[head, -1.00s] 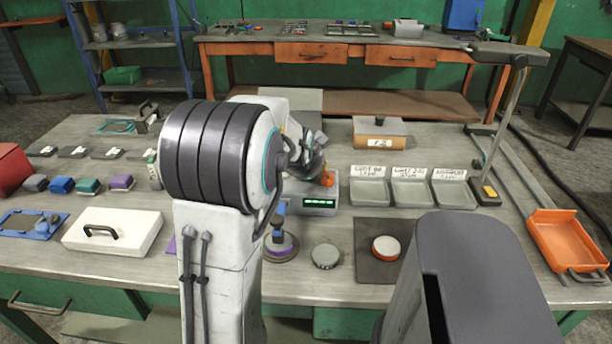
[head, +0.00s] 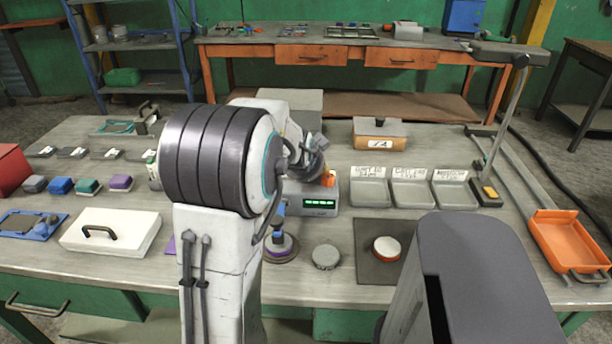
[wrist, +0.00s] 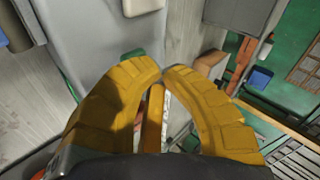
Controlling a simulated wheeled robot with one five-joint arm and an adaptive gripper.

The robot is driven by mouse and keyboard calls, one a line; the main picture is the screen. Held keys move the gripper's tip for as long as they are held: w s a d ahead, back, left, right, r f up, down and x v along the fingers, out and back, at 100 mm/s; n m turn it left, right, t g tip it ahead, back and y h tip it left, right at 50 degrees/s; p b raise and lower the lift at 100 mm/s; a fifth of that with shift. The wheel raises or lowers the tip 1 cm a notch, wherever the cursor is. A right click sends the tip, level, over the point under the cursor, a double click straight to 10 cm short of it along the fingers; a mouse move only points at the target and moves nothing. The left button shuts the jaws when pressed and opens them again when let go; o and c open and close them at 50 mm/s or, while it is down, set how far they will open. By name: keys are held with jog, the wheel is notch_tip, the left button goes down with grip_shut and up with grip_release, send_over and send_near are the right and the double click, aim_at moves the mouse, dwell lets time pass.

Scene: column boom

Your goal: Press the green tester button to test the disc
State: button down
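The tester (head: 319,204) is a grey box with a lit green display on the bench, partly hidden behind my arm in the head view. In the wrist view my gripper (wrist: 161,72) has yellow fingers with tips together, nothing visible between them. A green button (wrist: 133,55) shows just beyond the left fingertip, on a grey surface (wrist: 95,40); I cannot tell whether the finger touches it. A white-topped orange disc (head: 387,248) lies on a dark mat (head: 372,270).
A grey disc (head: 326,257) and a purple-based handled tool (head: 281,246) stand in front of the tester. Three labelled grey trays (head: 411,194) are to its right, with a lidded box (head: 379,140) behind. An orange tray (head: 570,243) is at the far right.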

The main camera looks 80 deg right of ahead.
jog(key=shift+r, duration=0.1)
jog(key=shift+r+p, duration=0.55)
jog(key=shift+r, duration=0.2)
jog(key=shift+r, duration=0.1)
jog(key=shift+r+p, duration=1.7)
jog(key=shift+r, duration=0.7)
